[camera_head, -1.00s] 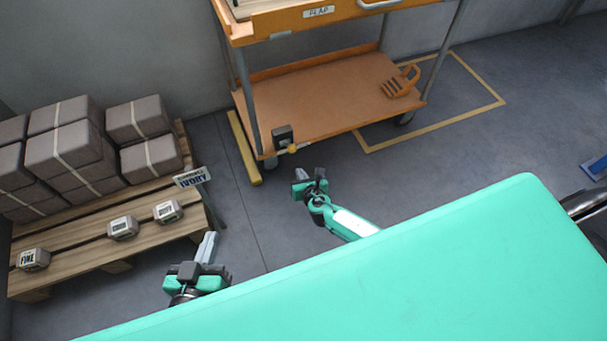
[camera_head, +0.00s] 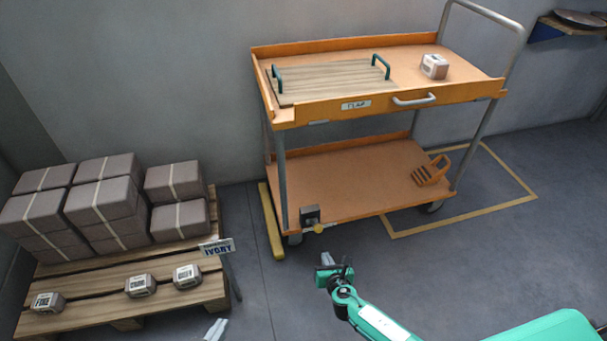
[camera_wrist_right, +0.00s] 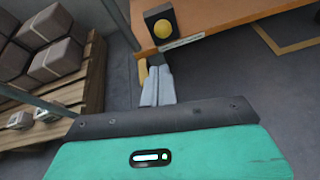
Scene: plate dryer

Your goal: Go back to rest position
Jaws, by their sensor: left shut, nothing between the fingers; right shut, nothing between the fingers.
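My left gripper (camera_head: 215,330) shows only its grey fingertips at the bottom edge of the head view, in front of the pallet's right end. The tips are together and hold nothing; the rest of that gripper is out of frame. My right gripper (camera_head: 327,260) is in the lower middle of the head view, over the floor in front of the orange trolley. In the right wrist view its grey fingers (camera_wrist_right: 157,90) lie side by side, shut and empty.
The orange trolley (camera_head: 440,97) carries a wooden board with green handles (camera_head: 335,80) and a small block (camera_head: 434,66). An orange slotted item (camera_head: 431,171) lies on its lower shelf. A pallet (camera_head: 110,309) with stacked packages (camera_head: 105,204) stands left. Grey floor lies right of the trolley.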

